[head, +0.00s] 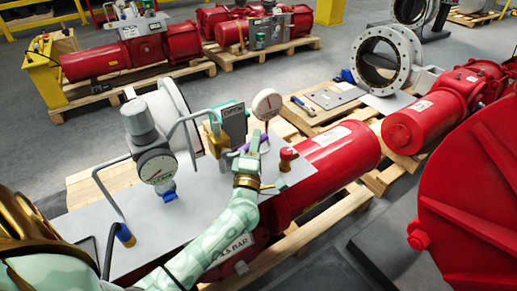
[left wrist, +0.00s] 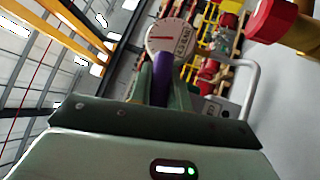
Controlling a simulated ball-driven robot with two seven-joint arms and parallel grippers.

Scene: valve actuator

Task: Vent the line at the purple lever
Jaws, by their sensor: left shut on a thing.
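The purple lever (left wrist: 160,82) shows in the left wrist view between my gripper's fingers. In the head view only a small purple part (head: 231,153) shows beside my left gripper. My left gripper (head: 252,150) is shut on the purple lever, above the grey panel (head: 150,222) of the red actuator. It also shows in the left wrist view (left wrist: 161,85). A round white gauge (head: 267,104) stands just behind the gripper, and shows close ahead in the left wrist view (left wrist: 172,38). My fingers hide part of the lever. My right gripper is not seen.
A larger gauge (head: 156,166) with a grey cylinder stands on the panel's left. A grey box (head: 232,122) and bent metal tubes are close to the gripper. A red knob (head: 286,155) is right of it. Red cylinders (head: 340,150) on pallets fill the right side.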

